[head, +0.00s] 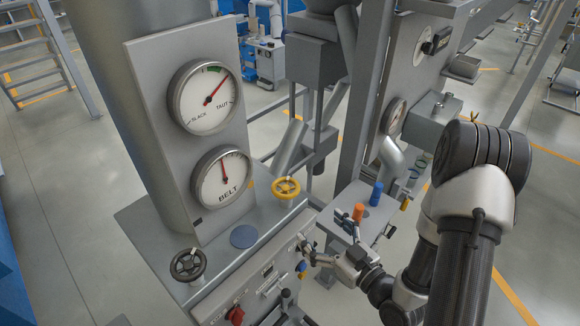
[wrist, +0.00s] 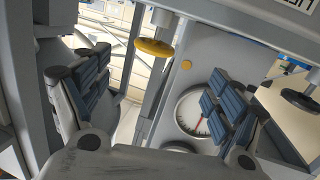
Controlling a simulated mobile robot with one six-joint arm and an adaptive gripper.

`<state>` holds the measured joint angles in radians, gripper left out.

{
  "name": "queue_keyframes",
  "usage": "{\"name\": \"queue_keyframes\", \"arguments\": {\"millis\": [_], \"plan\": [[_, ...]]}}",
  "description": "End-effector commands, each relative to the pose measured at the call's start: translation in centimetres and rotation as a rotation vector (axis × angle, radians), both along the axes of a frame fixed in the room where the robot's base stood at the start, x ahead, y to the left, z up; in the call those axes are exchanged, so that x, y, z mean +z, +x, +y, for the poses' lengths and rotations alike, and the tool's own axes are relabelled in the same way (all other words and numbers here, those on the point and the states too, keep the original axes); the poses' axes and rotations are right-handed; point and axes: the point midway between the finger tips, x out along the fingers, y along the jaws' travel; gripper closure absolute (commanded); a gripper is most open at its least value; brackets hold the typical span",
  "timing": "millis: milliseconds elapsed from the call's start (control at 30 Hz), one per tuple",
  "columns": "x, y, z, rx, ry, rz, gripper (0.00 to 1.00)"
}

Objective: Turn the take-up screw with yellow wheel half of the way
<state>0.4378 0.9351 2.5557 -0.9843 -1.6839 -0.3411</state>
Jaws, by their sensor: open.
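The yellow handwheel (head: 286,188) of the take-up screw stands on the grey ledge to the right of the gauge panel. It also shows in the wrist view (wrist: 155,47), above and between my fingers and beyond their tips. My gripper (head: 325,232) is open and empty, to the lower right of the wheel and apart from it. Both dark padded fingers show spread wide in the wrist view (wrist: 158,72). The SLACK/TAUT gauge (head: 204,97) has its red needle pointing up and right, past the green band. The BELT gauge (head: 222,177) has its needle pointing nearly straight up.
A black handwheel (head: 188,264) stands at the ledge's front left. A blue disc (head: 244,236) lies between the wheels. A front panel with a red knob (head: 235,315) is below. Orange (head: 358,212) and blue (head: 376,193) pieces stand on a side shelf near my gripper. A post (head: 360,100) rises behind.

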Motion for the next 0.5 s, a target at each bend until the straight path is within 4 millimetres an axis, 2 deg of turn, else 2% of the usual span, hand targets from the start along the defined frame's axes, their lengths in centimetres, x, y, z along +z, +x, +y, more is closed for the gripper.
{"name": "queue_keyframes", "arguments": {"millis": [100,200,500], "plan": [[0.8,-0.7,-0.1,-0.013,0.068,-0.032,0.11],[0.9,-0.6,0.0,-0.015,0.086,-0.046,0.11],[0.4,2.3,1.7,-0.011,0.081,-0.050,0.11]]}}
